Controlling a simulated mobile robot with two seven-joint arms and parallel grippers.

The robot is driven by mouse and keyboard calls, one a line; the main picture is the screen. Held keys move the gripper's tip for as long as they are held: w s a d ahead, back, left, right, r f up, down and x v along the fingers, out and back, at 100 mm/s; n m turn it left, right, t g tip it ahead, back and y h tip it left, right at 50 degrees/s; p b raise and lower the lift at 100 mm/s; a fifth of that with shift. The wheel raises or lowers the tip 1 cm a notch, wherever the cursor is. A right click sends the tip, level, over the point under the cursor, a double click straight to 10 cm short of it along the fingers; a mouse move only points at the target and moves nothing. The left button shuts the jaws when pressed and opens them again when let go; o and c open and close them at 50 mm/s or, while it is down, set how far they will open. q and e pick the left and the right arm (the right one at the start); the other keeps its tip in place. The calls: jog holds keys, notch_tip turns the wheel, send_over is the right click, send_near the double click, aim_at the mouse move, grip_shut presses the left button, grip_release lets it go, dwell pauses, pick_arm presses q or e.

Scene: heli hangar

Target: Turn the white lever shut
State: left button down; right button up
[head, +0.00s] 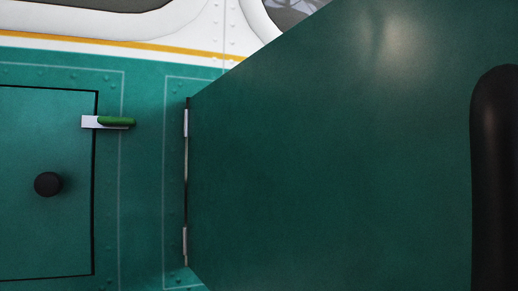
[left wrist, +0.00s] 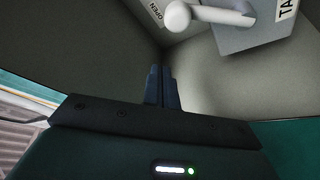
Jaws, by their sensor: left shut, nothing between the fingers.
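The white lever (left wrist: 215,15) shows at the top of the left wrist view, with a round knob at its left end. It lies across a grey plate (left wrist: 250,38) inside a pale grey compartment. My left gripper (left wrist: 161,70) is shut and empty, its dark fingers together inside the compartment. The fingertips are below and left of the lever in the picture, apart from it. In the head view the lever and the left gripper do not show. My right gripper is in neither view.
A large green door panel (head: 330,150), hinged at its left edge, fills much of the head view. Left of it is a small hatch (head: 45,230) with a black knob (head: 48,184) and a green-and-white latch (head: 108,122). An "OPEN" label (left wrist: 155,12) is on the compartment wall.

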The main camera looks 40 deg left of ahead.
pick_arm(q)
jog(key=shift+w+d+f, duration=0.25)
jog(key=shift+w+f, duration=0.4)
jog(key=shift+f, duration=0.1)
jog(key=shift+w+d+f, duration=0.2)
jog(key=shift+w+f, duration=0.45)
jog(key=shift+f, duration=0.05)
